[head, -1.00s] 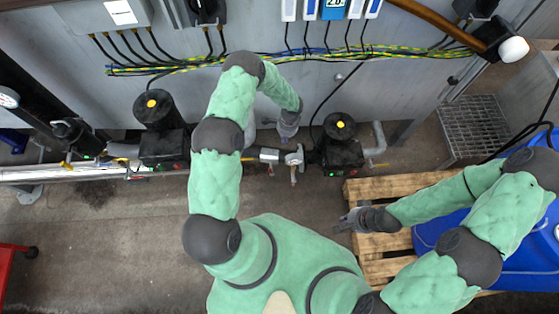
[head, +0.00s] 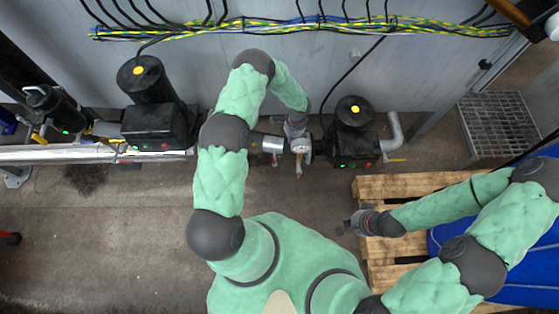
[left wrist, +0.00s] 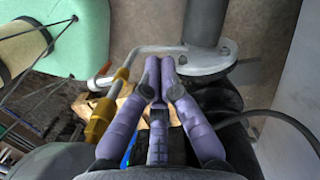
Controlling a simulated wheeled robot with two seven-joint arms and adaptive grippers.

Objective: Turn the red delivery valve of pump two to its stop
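Two dark pumps stand along the wall in the head view, a left one (head: 150,125) and a right one (head: 352,135). A round gauge (head: 300,145) sits on the pipe left of the right pump. No red valve handle shows clearly. My left gripper (head: 297,121) is above the pipe near the gauge, partly hidden by its arm. In the left wrist view its fingers (left wrist: 160,68) are together with nothing visible between them. A yellow lever (left wrist: 103,115) and a grey flanged pipe (left wrist: 207,60) are apart from them. My right gripper (head: 350,223) is by the pallet; its opening is unclear.
A wooden pallet (head: 405,188) bears blue containers (head: 470,235) at the right. A yellow lever (head: 397,160) is at the right pump's pipe. Cables (head: 300,27) run along the wall. A metal grate (head: 500,125) is at the right.

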